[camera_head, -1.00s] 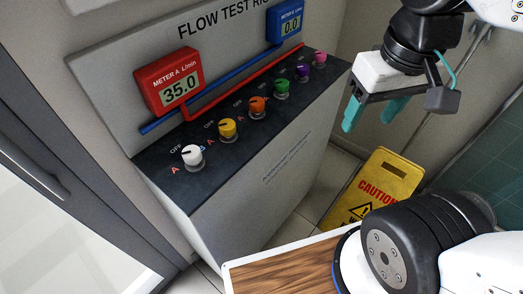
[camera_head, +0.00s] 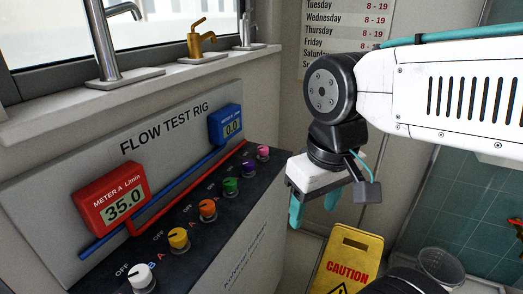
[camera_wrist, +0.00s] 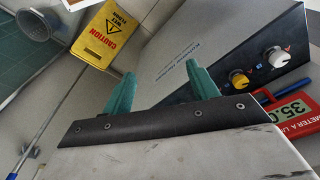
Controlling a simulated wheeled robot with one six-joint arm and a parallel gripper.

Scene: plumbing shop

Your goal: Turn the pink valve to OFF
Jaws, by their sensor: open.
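The pink valve (camera_head: 263,152) is the farthest knob in the row on the flow test rig's dark sloping panel (camera_head: 222,205). Its pointer direction is too small to tell. Purple (camera_head: 249,170), green (camera_head: 230,185), orange (camera_head: 208,209), yellow (camera_head: 178,238) and white (camera_head: 142,277) knobs run nearer in the same row. My gripper (camera_head: 312,212) is open and empty, in the air to the right of the pink valve and apart from it. In the wrist view, my gripper's teal fingers (camera_wrist: 163,90) are spread, and the pink valve is not in view there.
Red meter A (camera_head: 111,197) reads 35.0 and blue meter B (camera_head: 226,124) reads 0.0. A yellow caution sign (camera_head: 347,262) and a mesh bin (camera_head: 440,267) stand on the floor at the right. Faucets (camera_head: 197,40) stand on the sill above the rig.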

